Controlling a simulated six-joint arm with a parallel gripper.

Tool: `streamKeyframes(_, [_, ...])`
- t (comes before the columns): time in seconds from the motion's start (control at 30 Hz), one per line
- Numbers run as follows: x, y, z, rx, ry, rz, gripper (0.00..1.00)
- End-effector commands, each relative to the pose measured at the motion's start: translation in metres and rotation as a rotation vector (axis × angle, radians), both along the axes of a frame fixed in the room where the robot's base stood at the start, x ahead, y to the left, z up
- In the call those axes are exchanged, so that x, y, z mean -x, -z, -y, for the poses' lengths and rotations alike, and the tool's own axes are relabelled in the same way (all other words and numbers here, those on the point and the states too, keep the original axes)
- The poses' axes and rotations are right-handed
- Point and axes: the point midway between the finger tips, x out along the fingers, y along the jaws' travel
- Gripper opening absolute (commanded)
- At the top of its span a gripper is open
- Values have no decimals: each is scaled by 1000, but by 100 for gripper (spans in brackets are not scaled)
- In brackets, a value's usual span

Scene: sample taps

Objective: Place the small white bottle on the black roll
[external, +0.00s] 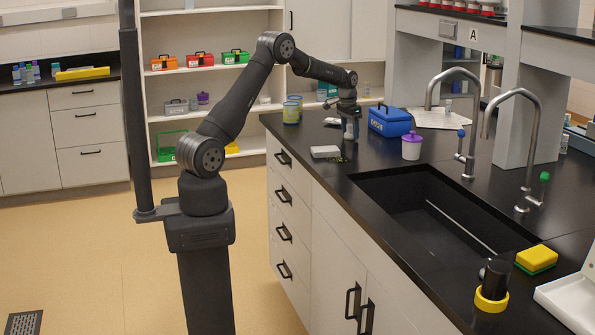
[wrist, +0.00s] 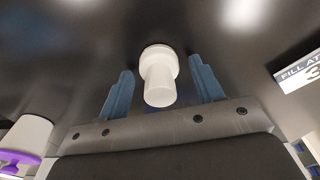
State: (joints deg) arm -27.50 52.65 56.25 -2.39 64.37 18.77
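The small white bottle (wrist: 160,82) stands between my gripper's two blue fingers in the wrist view, with a gap visible on each side. My gripper (wrist: 160,66) is open around it. In the external view my gripper (external: 350,134) points down at the far left part of the black counter, and the bottle is mostly hidden by the fingers.
A blue box (external: 390,121) and a purple-lidded white jar (external: 411,147) stand right of my gripper. A pale flat block (external: 325,152) lies close by on the left. A yellow-green sponge (external: 536,259) sits near the roll.

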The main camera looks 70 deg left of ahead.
Motion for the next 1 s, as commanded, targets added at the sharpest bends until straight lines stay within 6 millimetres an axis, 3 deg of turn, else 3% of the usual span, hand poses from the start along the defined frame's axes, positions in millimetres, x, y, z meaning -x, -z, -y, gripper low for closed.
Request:
streamKeyframes(0.2, [0, -1, 0, 0, 0, 0, 61])
streamKeyframes(0.33, [1, -12, 0, 0, 0, 1, 61])
streamKeyframes(0.8, [12, -104, 2, -1, 0, 2, 61])
streamKeyframes(0.9, [13, -115, 2, 0, 0, 1, 61])
streamKeyframes(1.0, [14, -121, 2, 0, 0, 0, 52])
